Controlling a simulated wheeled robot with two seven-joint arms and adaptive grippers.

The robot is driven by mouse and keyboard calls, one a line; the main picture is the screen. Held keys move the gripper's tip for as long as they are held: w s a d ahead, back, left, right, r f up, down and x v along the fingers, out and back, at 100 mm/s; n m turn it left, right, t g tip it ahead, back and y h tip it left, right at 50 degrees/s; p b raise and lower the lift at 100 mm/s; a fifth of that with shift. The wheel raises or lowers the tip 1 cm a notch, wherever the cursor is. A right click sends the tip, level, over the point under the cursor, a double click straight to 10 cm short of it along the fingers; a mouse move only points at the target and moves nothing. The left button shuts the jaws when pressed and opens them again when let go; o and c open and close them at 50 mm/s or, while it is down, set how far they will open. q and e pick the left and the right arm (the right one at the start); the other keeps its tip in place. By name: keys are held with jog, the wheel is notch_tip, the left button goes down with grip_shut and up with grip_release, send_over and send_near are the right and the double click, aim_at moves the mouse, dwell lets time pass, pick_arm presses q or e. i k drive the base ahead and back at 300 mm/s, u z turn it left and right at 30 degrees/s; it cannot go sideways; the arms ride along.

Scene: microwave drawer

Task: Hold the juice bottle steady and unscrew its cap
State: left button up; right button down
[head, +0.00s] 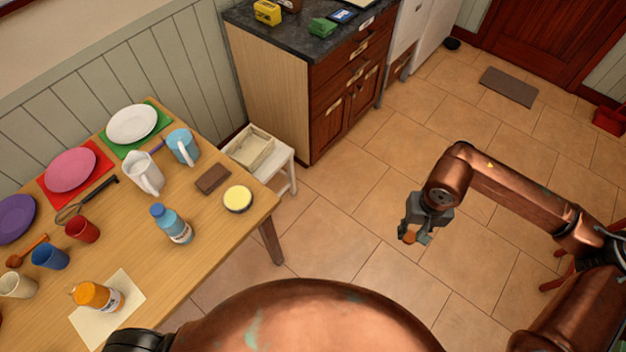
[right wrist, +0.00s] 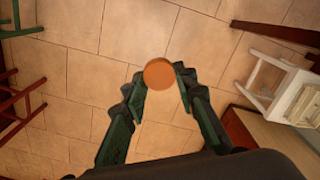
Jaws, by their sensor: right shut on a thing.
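The juice bottle (head: 97,296), orange with a pale label, is on a cream mat (head: 88,326) at the near left of the table in the head view. Its neck is too small to make out clearly. My right gripper (head: 413,236) is far to the right of the table, above the open floor. It is shut on a round orange cap (head: 409,238). In the right wrist view the cap (right wrist: 159,74) sits between the fingertips of my right gripper (right wrist: 160,80). My left gripper is not in view.
The wooden table (head: 215,251) also carries a blue bottle (head: 171,224), a white pitcher (head: 144,172), a blue mug (head: 183,147), cups, plates and a yellow-topped tub (head: 238,199). A white stool (head: 262,155) stands beside it. The tiled floor under my right gripper is clear.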

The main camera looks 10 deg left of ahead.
aim_at(91, 295)
jog(key=z, duration=0.6)
jog(key=k, duration=1.35)
jog(key=u, duration=2.45)
jog(key=i, duration=0.45)
jog(key=z, duration=0.05)
